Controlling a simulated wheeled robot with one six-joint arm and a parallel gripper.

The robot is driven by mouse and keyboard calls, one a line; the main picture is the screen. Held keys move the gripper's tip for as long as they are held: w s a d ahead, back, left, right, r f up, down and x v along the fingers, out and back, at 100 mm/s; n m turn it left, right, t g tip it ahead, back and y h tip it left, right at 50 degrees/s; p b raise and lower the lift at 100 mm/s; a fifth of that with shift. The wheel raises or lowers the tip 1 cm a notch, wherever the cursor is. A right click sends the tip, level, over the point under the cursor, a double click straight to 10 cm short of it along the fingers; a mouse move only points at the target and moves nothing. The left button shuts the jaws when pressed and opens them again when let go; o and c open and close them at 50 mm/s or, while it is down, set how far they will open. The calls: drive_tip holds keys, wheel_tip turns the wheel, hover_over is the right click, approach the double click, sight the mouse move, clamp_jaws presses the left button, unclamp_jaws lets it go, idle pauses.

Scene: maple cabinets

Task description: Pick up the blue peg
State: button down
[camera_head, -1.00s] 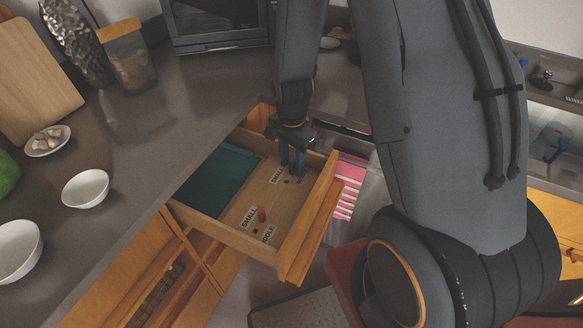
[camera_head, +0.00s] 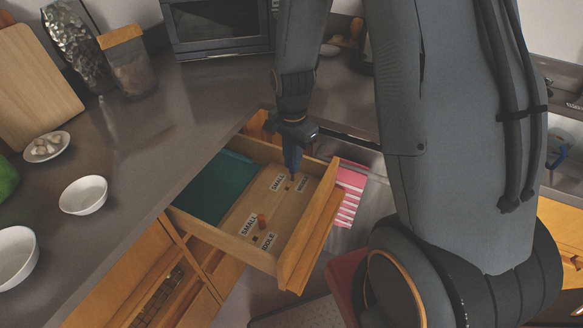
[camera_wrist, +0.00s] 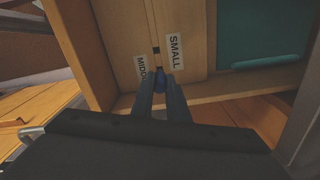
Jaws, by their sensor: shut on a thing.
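The blue peg (camera_wrist: 159,82) shows in the wrist view between my fingertips, its end pointing into the open drawer. My gripper (camera_wrist: 162,92) is shut on it. In the head view my gripper (camera_head: 292,166) points down inside the drawer, near its front right corner, with the fingers together. The peg cannot be told apart from the fingers there. Whether its lower end is clear of the drawer board cannot be told. The open wooden drawer (camera_head: 243,247) has a board with SMALL and MIDDLE labels (camera_wrist: 174,51) and dark square holes (camera_wrist: 156,50).
An orange-red peg (camera_head: 262,220) stands near the drawer's other labels. A teal panel (camera_head: 213,183) fills the drawer's left part. Drawer walls surround my gripper. The counter at left holds white bowls (camera_head: 83,195). A pink striped cloth (camera_head: 350,190) hangs to the right.

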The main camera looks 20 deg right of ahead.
wheel_tip(320, 180, up, 6)
drive_tip(key=shift+r+b, duration=0.1)
drive_tip(key=shift+b, duration=0.4)
drive_tip(key=shift+r+p, duration=1.5)
drive_tip(key=shift+r, duration=0.15)
